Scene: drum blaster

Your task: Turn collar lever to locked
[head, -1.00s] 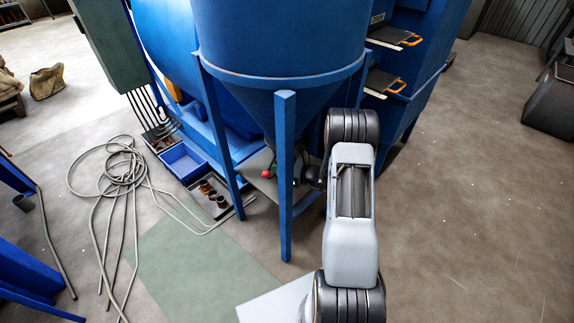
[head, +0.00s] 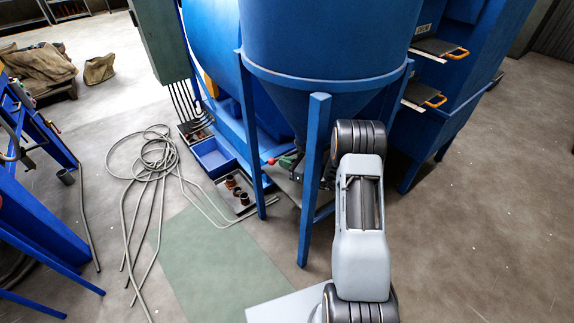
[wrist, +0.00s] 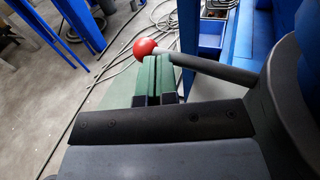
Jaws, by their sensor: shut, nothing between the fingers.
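The collar lever's red ball knob (head: 272,161) shows under the blue cone of the hopper, between two of its legs. In the wrist view the red ball (wrist: 144,47) sits at the end of a grey lever rod (wrist: 215,70), which runs right to a dark round collar (wrist: 285,100). My gripper (wrist: 158,68) has green fingers that are shut together and empty. They lie beside the rod near the ball. I cannot tell whether they touch it. In the head view, my gripper (head: 287,161) shows as a bit of green right of the ball, partly hidden by a leg.
The hopper's blue front leg (head: 313,180) stands close to my arm. A tray of brown parts (head: 237,191) and a blue bin (head: 213,155) lie on the floor to the left. Coiled grey hose (head: 150,165) spreads across the floor. Open floor is on the right.

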